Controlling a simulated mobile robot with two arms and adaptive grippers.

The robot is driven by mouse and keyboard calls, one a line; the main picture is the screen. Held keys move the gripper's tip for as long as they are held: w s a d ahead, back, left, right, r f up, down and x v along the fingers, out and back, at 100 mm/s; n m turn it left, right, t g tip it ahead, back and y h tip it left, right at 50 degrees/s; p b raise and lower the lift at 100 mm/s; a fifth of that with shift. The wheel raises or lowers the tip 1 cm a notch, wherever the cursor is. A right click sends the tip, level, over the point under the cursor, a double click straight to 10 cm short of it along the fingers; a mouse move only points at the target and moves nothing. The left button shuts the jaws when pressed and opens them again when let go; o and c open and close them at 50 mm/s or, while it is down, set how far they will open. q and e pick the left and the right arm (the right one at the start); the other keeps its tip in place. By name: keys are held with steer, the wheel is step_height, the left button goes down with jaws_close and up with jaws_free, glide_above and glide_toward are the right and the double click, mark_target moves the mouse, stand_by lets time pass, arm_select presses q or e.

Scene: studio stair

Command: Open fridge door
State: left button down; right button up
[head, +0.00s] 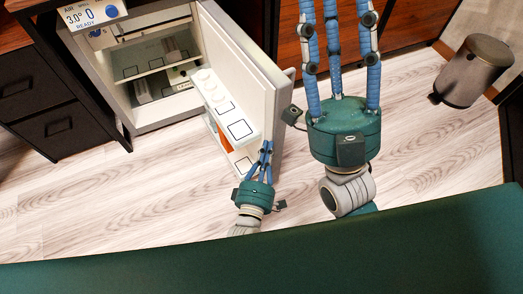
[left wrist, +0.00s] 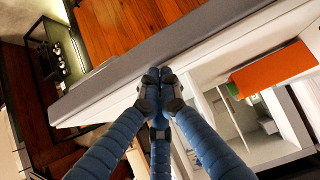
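The fridge (head: 160,70) stands at the upper left in the head view, with lit shelves inside. Its door (head: 262,80) is swung wide open, with white racks (head: 232,125) on its inner side. My left gripper (head: 266,150) is at the free edge of the door, on the inner side. In the left wrist view its fingertips (left wrist: 160,86) meet in front of the door edge (left wrist: 215,45); nothing shows between them, and contact is unclear. My right gripper (head: 340,20) is to the right of the door, fingers spread and empty; its tips are cut off at the top.
An orange item (left wrist: 274,70) sits in the door rack. A dark drawer cabinet (head: 45,105) stands left of the fridge, and a metal bin (head: 473,70) at the upper right. Wooden fronts (head: 400,25) line the back. Pale floor (head: 120,195) is clear in front.

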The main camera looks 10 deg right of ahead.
arm_select(q)
steer(key=shift+w+d, duration=0.15)
steer(key=shift+d, duration=0.35)
steer(key=v, duration=1.2)
